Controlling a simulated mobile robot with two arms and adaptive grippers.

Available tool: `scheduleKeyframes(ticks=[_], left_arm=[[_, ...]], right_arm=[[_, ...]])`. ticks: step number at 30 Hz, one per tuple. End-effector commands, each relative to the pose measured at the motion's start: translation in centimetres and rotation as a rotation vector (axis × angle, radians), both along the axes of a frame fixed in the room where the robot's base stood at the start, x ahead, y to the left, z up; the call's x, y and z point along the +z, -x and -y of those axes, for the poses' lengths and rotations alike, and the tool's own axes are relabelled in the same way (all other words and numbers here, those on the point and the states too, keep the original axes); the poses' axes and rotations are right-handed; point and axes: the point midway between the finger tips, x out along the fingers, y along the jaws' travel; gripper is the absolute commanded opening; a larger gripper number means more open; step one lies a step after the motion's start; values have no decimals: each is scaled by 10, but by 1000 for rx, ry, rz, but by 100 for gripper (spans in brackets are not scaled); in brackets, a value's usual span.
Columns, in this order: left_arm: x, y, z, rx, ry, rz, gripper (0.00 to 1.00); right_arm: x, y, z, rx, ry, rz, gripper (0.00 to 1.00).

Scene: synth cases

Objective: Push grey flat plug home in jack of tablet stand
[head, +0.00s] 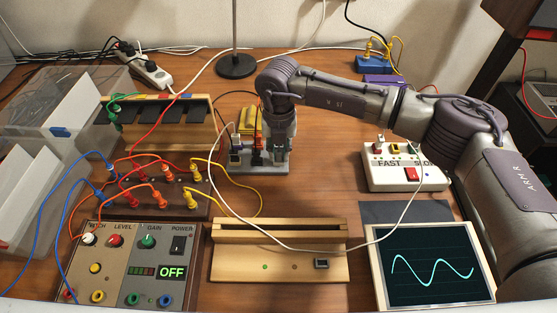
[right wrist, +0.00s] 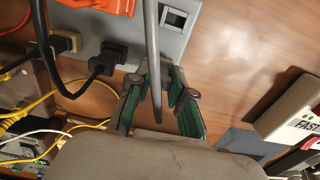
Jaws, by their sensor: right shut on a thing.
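My right gripper (head: 273,150) reaches down at the grey socket block behind the wooden stand. In the right wrist view its green-padded fingers (right wrist: 161,103) close around a grey piece, taken as the grey flat plug; its tip is hard to make out. A grey length of cable (right wrist: 150,45) runs from it past the block. The slotted wooden tablet stand (head: 225,263) is at the front centre, apart from the gripper. Its small dark-framed jack (head: 321,263) is on the front right and looks empty. My left gripper is not in view.
The grey socket block (head: 262,169) carries black plugs (right wrist: 103,57) and an empty square socket (right wrist: 173,18). A control box (head: 130,240) stands left, a wave screen (head: 430,265) right. Bare table lies between block and white switch box (head: 385,180).

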Motion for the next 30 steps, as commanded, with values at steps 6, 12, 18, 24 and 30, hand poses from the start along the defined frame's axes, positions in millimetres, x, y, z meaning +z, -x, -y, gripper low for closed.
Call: scheduleKeyframes(ticks=[6, 12, 18, 24, 30], left_arm=[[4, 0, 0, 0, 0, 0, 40], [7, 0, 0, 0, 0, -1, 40], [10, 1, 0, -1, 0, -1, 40], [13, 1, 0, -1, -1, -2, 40], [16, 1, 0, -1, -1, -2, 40]], right_arm=[[9, -1, 0, 0, -1, 2, 0], [15, -1, 0, -1, -1, 2, 0], [21, -1, 0, 0, -1, 2, 0], [27, -1, 0, -1, -2, 2, 0], [33, -1, 0, 0, -2, 2, 0]])
